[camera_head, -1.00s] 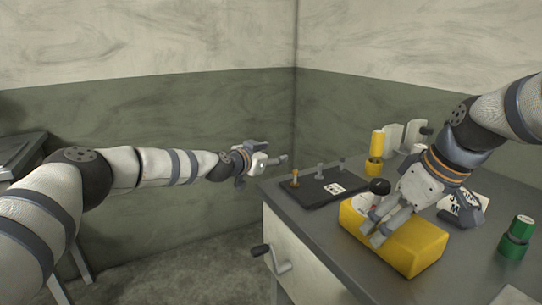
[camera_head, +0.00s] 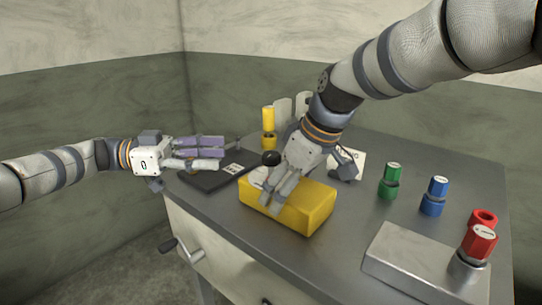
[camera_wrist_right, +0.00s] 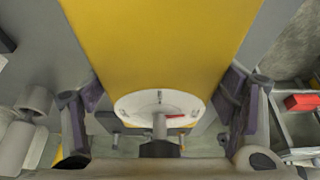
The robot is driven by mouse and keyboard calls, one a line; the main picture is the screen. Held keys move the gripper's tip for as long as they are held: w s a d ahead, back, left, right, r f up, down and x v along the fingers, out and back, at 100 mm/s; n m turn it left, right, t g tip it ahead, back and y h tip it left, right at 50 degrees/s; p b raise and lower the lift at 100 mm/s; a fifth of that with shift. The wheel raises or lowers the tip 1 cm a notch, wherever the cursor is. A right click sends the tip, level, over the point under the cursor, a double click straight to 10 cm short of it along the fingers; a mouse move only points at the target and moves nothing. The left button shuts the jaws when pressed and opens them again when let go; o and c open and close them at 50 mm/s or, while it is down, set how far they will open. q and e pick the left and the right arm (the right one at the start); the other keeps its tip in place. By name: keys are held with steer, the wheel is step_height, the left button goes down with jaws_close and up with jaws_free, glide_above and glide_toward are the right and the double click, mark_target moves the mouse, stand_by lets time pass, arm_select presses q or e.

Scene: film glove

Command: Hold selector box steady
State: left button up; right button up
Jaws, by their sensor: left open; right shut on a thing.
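The yellow selector box (camera_head: 310,208) lies on the grey table top. My right gripper (camera_head: 278,197) reaches down over its left part, shut on the box. In the right wrist view the box (camera_wrist_right: 160,40) runs between the two finger pads of my right gripper (camera_wrist_right: 158,108), and a white dial (camera_wrist_right: 140,103) with a red pointer shows on its face. A black knob (camera_head: 271,158) stands at the dial. My left gripper (camera_head: 222,150) is open and empty, left of the box and apart from it, above the black pad. The far finger contact is partly hidden.
A black pad (camera_head: 198,182) lies at the table's left corner. Yellow (camera_head: 268,125), green (camera_head: 390,182), blue (camera_head: 434,196) and red (camera_head: 480,243) cylinders stand about. A grey metal block (camera_head: 405,255) is at front right. A crank handle (camera_head: 185,250) juts from the table's front.

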mark_target(271, 154)
arm_select(q)
steer(key=d, duration=1.2)
steer(key=shift+d, duration=0.2)
steer(key=c, duration=1.2)
